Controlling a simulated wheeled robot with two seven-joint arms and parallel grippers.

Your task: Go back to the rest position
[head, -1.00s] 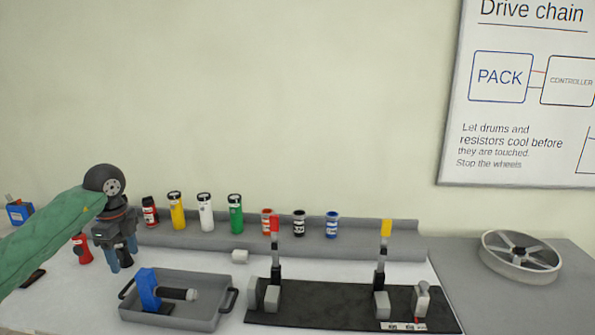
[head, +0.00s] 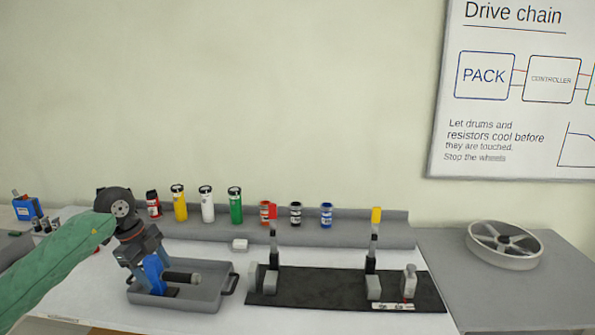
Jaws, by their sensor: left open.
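My left gripper (head: 148,274) comes in from the left on a green-sleeved arm. It is open, its fingers pointing down over the left part of the grey tray (head: 210,303). In the tray lies a blue tool with a black cylindrical handle (head: 182,277). The gripper overlaps the blue part in the picture; I cannot tell whether they touch. My right gripper is not in view.
A black base with levers (head: 335,290) is right of the tray. Behind stands a grey ledge (head: 350,232) with several coloured bottles and cans. A spoked wheel (head: 504,245) lies on the grey surface at right.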

